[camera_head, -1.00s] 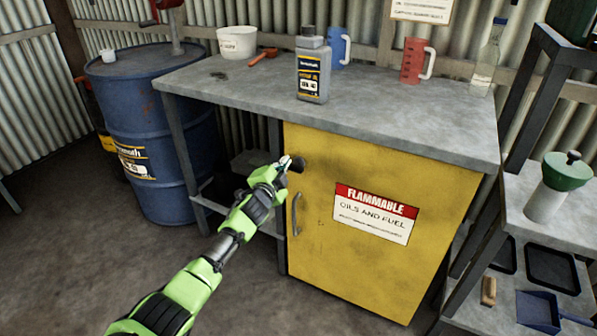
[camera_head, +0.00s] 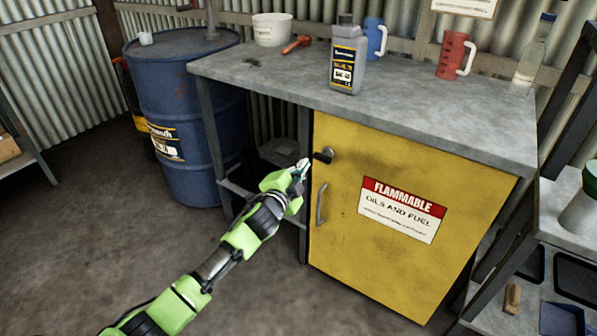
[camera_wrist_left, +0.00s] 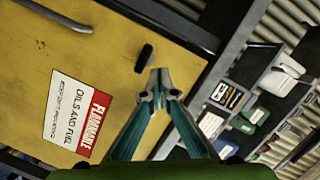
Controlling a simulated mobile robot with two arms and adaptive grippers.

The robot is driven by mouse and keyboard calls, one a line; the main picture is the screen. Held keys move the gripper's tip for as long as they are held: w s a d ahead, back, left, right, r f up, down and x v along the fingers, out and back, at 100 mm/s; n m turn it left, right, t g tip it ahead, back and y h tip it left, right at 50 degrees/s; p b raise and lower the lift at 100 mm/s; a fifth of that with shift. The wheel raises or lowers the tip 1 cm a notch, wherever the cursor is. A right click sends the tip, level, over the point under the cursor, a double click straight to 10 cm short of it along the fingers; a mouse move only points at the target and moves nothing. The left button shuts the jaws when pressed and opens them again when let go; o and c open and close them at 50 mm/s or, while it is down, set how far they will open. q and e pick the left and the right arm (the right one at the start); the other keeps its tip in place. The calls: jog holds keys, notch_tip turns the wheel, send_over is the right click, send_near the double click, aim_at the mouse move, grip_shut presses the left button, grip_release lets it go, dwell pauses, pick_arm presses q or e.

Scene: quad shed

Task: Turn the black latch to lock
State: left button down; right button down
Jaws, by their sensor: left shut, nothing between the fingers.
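The black latch (camera_head: 325,155) is on the upper left corner of the yellow cabinet door (camera_head: 345,215), above the grey pull handle (camera_head: 320,203). In the head view it shows as a short lever lying roughly sideways. In the left wrist view the latch (camera_wrist_left: 144,57) is a dark bar just beyond the fingertips. My left gripper (camera_head: 303,165) is shut and empty, just left of the latch with a small gap between them in the head view. The fingertips (camera_wrist_left: 160,75) also show close together in the wrist view. My right gripper is not in view.
The door is shut under a grey workbench (camera_head: 430,115). A grey oil bottle (camera_head: 347,65), a blue jug (camera_head: 375,38) and a red jug (camera_head: 452,55) stand on top. A blue drum (camera_head: 185,110) stands left. A shelf (camera_head: 560,215) is at right.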

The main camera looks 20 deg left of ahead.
pick_arm(q)
jog(key=shift+s+a+r, duration=0.1)
jog(key=shift+s+r, duration=0.05)
jog(key=shift+s, duration=1.35)
